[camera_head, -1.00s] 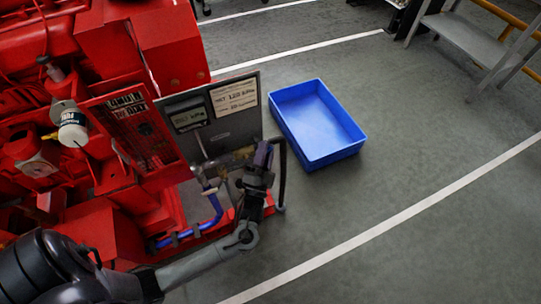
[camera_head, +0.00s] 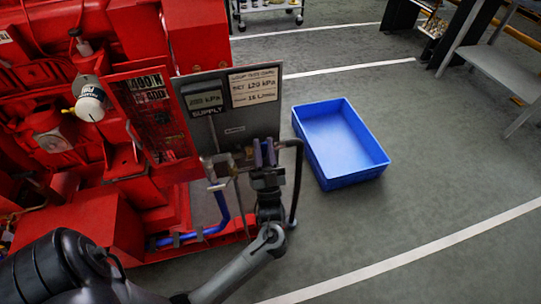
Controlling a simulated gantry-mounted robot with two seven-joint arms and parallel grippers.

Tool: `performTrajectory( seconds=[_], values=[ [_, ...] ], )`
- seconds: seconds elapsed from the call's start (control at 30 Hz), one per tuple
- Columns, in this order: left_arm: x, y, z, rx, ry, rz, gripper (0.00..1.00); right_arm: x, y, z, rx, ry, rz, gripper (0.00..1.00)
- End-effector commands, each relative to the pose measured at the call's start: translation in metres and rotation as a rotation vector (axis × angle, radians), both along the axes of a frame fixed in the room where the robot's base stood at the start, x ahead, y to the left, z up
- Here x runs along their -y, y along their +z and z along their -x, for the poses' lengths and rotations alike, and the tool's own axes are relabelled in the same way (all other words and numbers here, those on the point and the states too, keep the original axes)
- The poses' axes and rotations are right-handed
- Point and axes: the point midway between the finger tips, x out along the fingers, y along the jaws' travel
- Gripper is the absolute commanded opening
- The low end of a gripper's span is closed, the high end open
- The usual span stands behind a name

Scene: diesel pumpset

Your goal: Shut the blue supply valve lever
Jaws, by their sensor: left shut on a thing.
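My left gripper (camera_head: 264,157) is at the valve fittings below the grey gauge panel (camera_head: 233,125), on the right side of the red pumpset. It is shut, with its purple-blue jaws on what seems to be the blue supply valve lever. The lever itself is mostly hidden by the jaws, and its angle cannot be told. A blue pipe (camera_head: 221,208) runs down from the fittings and along the red base. My right gripper is not in view.
A black hose (camera_head: 298,185) curves down just right of my left gripper. An empty blue crate (camera_head: 378,168) stands on the floor to the right. A grey bench (camera_head: 487,75) is at the far right. The floor between has free room.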

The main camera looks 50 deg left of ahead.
Motion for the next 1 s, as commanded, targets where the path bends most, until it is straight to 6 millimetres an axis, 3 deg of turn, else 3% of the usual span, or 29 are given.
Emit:
performTrajectory(
  seconds=[0.67, 0.7, 0.8, 1.0],
  values=[
    [-0.0045, 0.0014, 0.0039, 0.065, 0.000, 0.028, 0.00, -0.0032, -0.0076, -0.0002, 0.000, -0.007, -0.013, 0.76],
    [-0.0045, 0.0014, 0.0040, 0.065, 0.000, 0.028, 0.28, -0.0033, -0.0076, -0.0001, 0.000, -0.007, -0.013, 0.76],
    [-0.0046, 0.0014, 0.0039, 0.064, 0.000, 0.029, 0.44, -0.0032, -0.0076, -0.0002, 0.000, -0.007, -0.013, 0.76],
    [-0.0044, 0.0010, 0.0037, 0.064, -0.001, 0.029, 0.47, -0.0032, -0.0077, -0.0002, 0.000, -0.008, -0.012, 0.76]
  ],
)
